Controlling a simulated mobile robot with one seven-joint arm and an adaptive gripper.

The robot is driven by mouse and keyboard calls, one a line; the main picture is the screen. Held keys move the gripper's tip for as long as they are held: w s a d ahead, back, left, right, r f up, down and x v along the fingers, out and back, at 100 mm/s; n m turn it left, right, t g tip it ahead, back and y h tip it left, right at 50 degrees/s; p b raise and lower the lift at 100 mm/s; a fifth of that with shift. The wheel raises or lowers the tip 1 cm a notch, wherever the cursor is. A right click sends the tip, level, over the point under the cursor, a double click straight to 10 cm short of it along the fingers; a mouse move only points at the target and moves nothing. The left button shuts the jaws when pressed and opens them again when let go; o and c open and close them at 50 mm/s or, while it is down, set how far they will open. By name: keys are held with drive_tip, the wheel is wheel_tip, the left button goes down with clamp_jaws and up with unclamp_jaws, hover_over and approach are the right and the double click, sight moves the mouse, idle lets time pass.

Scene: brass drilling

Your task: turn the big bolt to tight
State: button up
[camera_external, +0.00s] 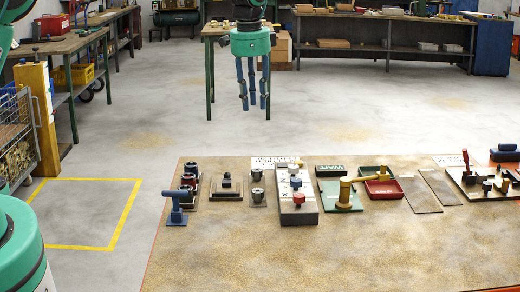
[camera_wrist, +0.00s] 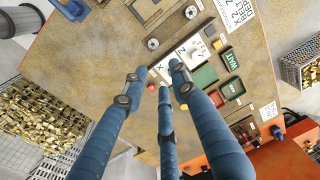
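No part is plainly a big bolt; I cannot tell which one it is. A grey box (camera_external: 298,214) carries blue and red knobs. A blue T-shaped handle (camera_external: 176,206) stands at the left end of the row. My three-fingered gripper (camera_external: 253,102) hangs high, fingers down, spread and empty, apart from all the parts. In the wrist view its fingers (camera_wrist: 158,92) point toward the table with nothing between them.
The speckled brown table (camera_external: 290,250) has clear room in front of the row. A black fixture (camera_external: 226,187), small grey knobs (camera_external: 257,193), a WAIT sign (camera_external: 331,171) and a board with a red lever (camera_external: 466,160) stand along it. Brass pieces (camera_wrist: 40,115) fill a bin beside the table.

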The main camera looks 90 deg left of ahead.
drive_tip(key=a+n, duration=0.1)
drive_tip(key=n, duration=0.1)
drive_tip(key=n+p, duration=0.3)
drive_tip(key=n, duration=2.4)
hover_over(227, 176)
wheel_tip(227, 176, down, 12)
drive_tip(key=shift+a+g+h, duration=0.3)
drive_tip(key=shift+a+h, duration=0.1)
drive_tip(key=shift+a, duration=0.05)
drive_tip(key=shift+f, duration=0.15)
wheel_tip(227, 176, down, 14)
drive_tip(key=shift+r+p, duration=0.25)
drive_tip(key=shift+p, duration=0.05)
clamp_jaws()
